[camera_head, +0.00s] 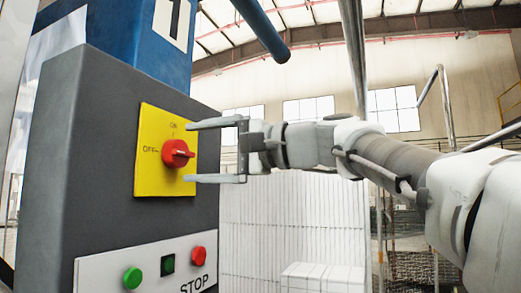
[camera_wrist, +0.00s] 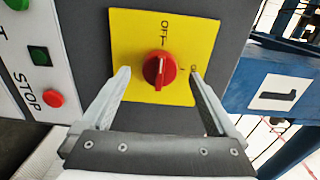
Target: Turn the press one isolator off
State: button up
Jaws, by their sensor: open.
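The press one isolator is a red rotary knob (camera_head: 177,153) on a yellow plate (camera_head: 150,182), on the side of a dark grey box. In the wrist view the red knob (camera_wrist: 153,84) has its grip bar lined up with the OFF mark at the top; ON is at the right. In the head view the bar lies level, in line with OFF at the left. My gripper (camera_head: 188,152) is open in front of the plate, one finger above and one below the knob. In the wrist view the fingertips (camera_wrist: 160,72) stand either side of it, with gaps.
Below the isolator is a white panel (camera_head: 92,270) with a green button (camera_head: 132,277), a dark green square (camera_head: 168,263) and a red STOP button (camera_head: 198,254). A blue press body with a number 1 label (camera_wrist: 280,94) is above the box. A blue bar (camera_head: 262,28) juts overhead.

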jog(key=v, duration=1.4)
jog(key=shift+s+d, duration=0.2)
jog(key=shift+d, duration=0.05)
jog(key=shift+f, duration=0.1)
jog(key=s+d+f+n+h+p, duration=0.1)
jog(key=s+d+f+h+p, duration=0.1)
jog(key=f, duration=1)
jog(key=s+d+f+n+h+p, duration=0.2)
jog(key=s+d+f+h, duration=0.3)
jog(key=f+h, duration=0.4)
jog(key=s+d+f+n+g+h+p, duration=0.1)
jog(key=s+d+f+h+p, duration=0.2)
jog(key=f, duration=1.4)
jog(key=s+d+h, duration=0.1)
jog(key=s+h, duration=0.1)
jog(key=shift+h, duration=0.3)
jog(key=shift+f, duration=0.1)
